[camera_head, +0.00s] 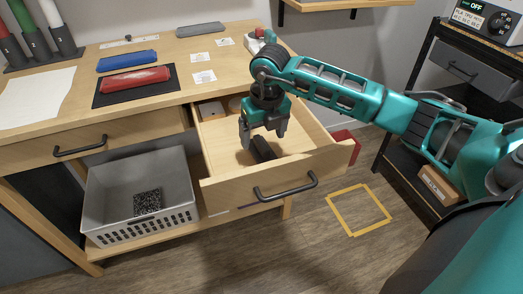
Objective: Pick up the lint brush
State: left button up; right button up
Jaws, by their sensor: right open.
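A dark, elongated object (263,149), which looks like the lint brush, lies in the open drawer (322,160). My right gripper (264,135) points down into the drawer just above the dark object. Its two fingers are apart, one towards each side of the object, with nothing held between them. I cannot tell whether a finger touches the object. The gripper hides part of the drawer's inside. My left gripper is not in view.
The desk top (215,85) holds a blue item (127,61), a red item (134,80) on a dark mat and several paper labels. A grey basket (110,190) stands on the shelf below. A yellow square (358,210) marks clear floor at right, near a dark rack (400,165).

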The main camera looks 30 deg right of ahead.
aim_at(262, 142)
jog(key=f, duration=0.3)
jog(key=shift+w+f, duration=0.25)
jog(key=shift+f, duration=0.15)
jog(key=shift+c, duration=0.5)
jog(key=c, duration=1.1)
